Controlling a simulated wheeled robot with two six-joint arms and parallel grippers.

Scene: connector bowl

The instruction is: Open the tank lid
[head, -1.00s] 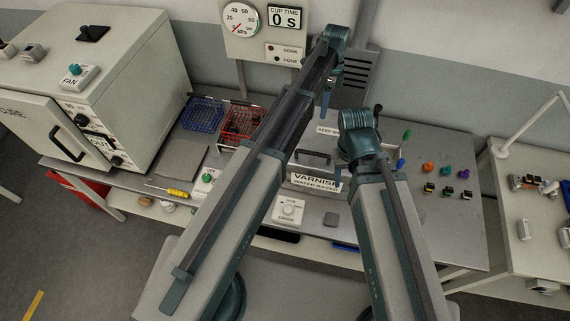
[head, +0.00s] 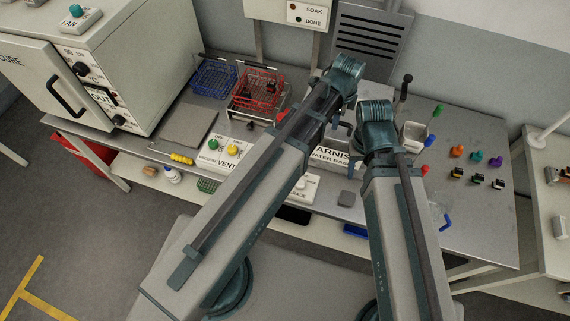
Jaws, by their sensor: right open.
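The tank (head: 328,171) is a pale box with a black-on-white VARNISH label (head: 335,153), standing at the middle of the bench. My forearms cover much of it. Its lid and lid handle are mostly hidden behind my left wrist, so I cannot tell the lid's exact state. My right gripper (head: 352,164) shows only as a small bluish part left of my right wrist, in front of the tank's label side. It is open, and I see nothing held in it. My left arm reaches over the tank from the left; its gripper is hidden behind the wrist.
A blue basket (head: 214,77) and a red basket (head: 258,92) stand left of the tank. The VENT box (head: 222,157) is nearer the front. A pale cup-like container (head: 412,137) and an upright black handle (head: 405,86) are close to my right wrist. Several coloured connectors (head: 477,157) lie farther right.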

